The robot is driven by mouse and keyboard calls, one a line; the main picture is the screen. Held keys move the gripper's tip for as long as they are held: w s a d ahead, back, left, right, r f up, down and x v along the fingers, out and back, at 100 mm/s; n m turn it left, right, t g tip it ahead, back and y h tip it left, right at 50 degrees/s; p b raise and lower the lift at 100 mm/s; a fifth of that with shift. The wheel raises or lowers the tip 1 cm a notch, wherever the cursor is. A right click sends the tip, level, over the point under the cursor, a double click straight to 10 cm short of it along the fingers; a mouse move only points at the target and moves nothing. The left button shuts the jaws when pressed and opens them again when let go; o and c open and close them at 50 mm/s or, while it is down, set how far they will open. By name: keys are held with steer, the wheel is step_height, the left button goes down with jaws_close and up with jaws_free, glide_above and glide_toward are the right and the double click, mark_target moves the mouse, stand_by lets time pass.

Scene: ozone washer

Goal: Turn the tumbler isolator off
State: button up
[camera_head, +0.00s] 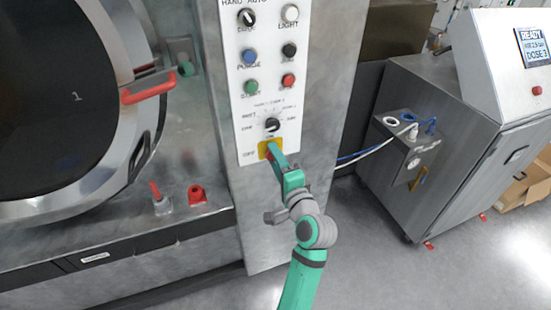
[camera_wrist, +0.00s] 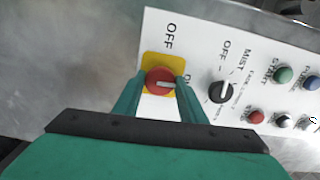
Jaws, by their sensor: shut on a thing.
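The tumbler isolator is a red rotary knob (camera_wrist: 160,82) on a yellow square plate (camera_wrist: 152,61), at the bottom of the white control panel. In the wrist view its pale pointer mark lies toward the right, at the partly hidden ON label. The OFF label (camera_wrist: 170,36) stands above the plate in that view. My green gripper (camera_wrist: 159,88) has one finger on each side of the knob and is shut on it. In the head view my gripper (camera_head: 273,153) covers most of the knob, and the yellow plate (camera_head: 263,148) shows around the fingertips.
A black selector knob (camera_head: 271,125) sits just above the isolator, with several push buttons higher on the panel (camera_head: 252,100). A large round door (camera_head: 75,95) with a red handle (camera_head: 147,87) is at left. A metal cabinet (camera_head: 455,130) stands at right, with clear floor before it.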

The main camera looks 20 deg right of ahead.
steer(key=shift+n, duration=8.6)
steer(key=o, duration=1)
steer(key=shift+s, duration=0.1)
steer(key=s, duration=1)
steer(key=shift+s+d, duration=0.2)
steer(key=shift+s, duration=0.2)
